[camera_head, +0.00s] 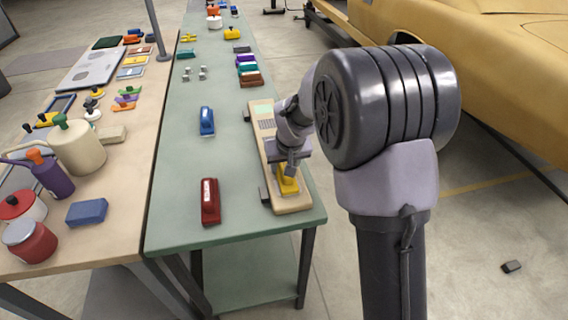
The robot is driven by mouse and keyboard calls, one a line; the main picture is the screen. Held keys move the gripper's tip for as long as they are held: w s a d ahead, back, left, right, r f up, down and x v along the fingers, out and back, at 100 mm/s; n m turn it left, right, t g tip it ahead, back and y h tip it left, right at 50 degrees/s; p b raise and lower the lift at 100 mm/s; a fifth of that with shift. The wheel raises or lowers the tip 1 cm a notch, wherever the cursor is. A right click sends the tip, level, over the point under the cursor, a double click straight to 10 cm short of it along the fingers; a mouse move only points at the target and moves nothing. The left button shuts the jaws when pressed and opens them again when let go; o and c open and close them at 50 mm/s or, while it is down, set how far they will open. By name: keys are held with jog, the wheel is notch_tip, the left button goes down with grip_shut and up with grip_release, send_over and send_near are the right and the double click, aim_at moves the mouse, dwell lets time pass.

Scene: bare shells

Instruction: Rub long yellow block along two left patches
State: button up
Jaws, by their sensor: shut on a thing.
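My gripper (290,168) points down over the near end of a pale wooden board (297,203). It is shut on the yellow block (288,186), which is low at the board and seems to touch it; my gripper hides its upper part. A light green patch (263,110) lies at the board's far end, with a grey gridded patch (267,125) just nearer. My arm covers part of the board's right side and middle, so other patches there cannot be made out.
The board lies along the right edge of a green table (240,225). A red block (210,201) and a blue block (207,121) lie to its left, with bare tabletop between. Several coloured blocks (247,68) sit beyond it. A crowded wooden table (120,215) stands at left.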

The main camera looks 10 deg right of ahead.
jog(key=shift+w+r+p, duration=0.1)
jog(key=shift+w+p, duration=0.3)
jog(key=shift+w, duration=1)
jog(key=shift+s+b, duration=0.3)
jog(key=shift+s, duration=0.05)
jog(key=shift+s+f+b, duration=0.25)
jog(key=shift+s+b, duration=0.3)
jog(key=shift+s, duration=0.6)
jog(key=shift+w+r, duration=0.2)
jog(key=shift+w, duration=0.05)
jog(key=shift+w+f+p, duration=0.1)
jog(key=shift+w+p, duration=0.2)
jog(key=shift+w, duration=0.15)
notch_tip(320, 180, up, 7)
jog(key=p, duration=0.5)
